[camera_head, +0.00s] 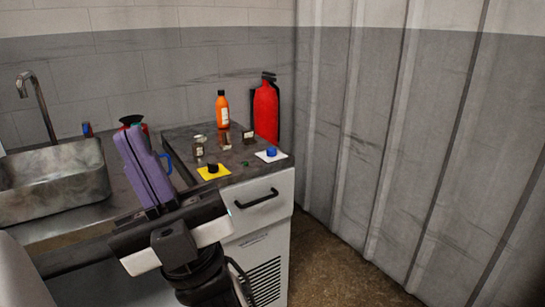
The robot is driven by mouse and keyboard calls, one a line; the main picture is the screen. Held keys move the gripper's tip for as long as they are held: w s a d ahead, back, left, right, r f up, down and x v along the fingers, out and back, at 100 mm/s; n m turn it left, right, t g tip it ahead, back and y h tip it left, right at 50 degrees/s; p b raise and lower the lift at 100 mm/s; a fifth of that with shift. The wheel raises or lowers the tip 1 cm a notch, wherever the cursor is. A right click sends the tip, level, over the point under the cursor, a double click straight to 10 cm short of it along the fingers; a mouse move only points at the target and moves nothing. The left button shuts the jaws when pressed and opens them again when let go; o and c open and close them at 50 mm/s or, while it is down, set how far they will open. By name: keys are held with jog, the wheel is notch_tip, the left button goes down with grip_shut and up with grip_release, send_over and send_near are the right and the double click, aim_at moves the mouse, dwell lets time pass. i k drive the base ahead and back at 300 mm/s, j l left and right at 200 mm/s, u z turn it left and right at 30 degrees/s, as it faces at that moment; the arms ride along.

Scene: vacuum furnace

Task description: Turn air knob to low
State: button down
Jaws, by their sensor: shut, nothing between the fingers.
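Two small knob-like pieces sit on the dark worktop in the head view. One is a dark knob (213,168) on a yellow square plate (222,174). The other is a blue knob (271,151) on a white square plate (261,156). Their labels are too small to read, so I cannot tell which is the air knob or where it points. My gripper (133,133) has purple fingers, shut together with nothing between them. It is left of the yellow plate, apart from both knobs, and hides part of the counter behind it.
A red extinguisher (266,110), an orange bottle (222,108) and small jars (198,147) stand behind the knobs. A metal sink (55,180) with a faucet (38,103) is left. The white cabinet front has a black handle (257,200). Corrugated wall (420,130) bounds the right.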

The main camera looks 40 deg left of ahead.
aim_at(271, 151)
jog(key=i+j+u, duration=0.3)
jog(key=i+u, duration=0.3)
jog(key=i, duration=0.25)
